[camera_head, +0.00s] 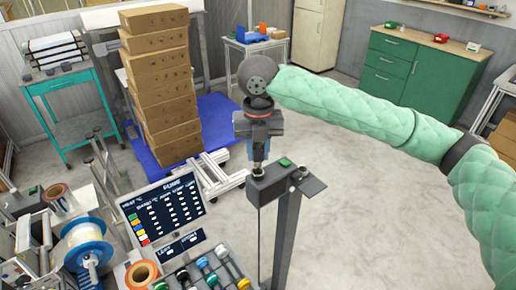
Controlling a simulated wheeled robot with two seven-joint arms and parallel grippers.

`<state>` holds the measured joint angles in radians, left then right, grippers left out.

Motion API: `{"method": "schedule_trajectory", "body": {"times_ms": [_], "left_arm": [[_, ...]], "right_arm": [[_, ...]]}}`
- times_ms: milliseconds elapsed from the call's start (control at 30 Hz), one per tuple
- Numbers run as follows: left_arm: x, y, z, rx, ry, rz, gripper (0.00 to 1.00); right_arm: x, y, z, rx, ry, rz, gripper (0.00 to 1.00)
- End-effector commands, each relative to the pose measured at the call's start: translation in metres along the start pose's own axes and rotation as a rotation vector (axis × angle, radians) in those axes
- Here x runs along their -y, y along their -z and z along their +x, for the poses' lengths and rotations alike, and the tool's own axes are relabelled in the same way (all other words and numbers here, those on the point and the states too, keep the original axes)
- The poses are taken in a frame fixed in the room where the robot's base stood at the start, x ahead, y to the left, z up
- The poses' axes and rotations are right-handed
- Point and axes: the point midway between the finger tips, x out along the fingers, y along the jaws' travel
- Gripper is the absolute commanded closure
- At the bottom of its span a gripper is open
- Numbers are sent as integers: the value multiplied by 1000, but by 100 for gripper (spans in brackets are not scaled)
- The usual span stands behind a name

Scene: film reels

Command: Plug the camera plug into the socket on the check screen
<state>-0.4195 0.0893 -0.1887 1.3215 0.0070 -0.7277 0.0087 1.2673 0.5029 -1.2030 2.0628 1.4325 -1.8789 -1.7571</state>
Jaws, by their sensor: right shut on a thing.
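My right gripper (258,152) points down at the picture's middle, its arm coming in from the right. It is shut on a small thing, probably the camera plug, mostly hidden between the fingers. The fingertips are just above or at the left part of a dark box (272,187) on a post. I cannot tell whether they touch. The box has a green spot on top. A dark screen (165,208) with white text rows and coloured squares stands left of the box. I cannot make out a socket on it. My left gripper is not in view.
A dark post (286,240) rises under the box. Several coloured-capped cylinders (210,272) and film reels (82,245) crowd the lower left. Stacked cartons (160,85) stand behind on a blue pallet (222,120). The floor at the right is clear.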

Motion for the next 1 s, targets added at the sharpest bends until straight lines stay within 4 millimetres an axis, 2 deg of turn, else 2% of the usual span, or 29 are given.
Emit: {"method": "schedule_trajectory", "body": {"times_ms": [333,1000], "left_arm": [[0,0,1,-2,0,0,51],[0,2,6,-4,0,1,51]], "right_arm": [[0,0,3,0,0,0,100],[0,0,30,-1,1,0,100]]}}
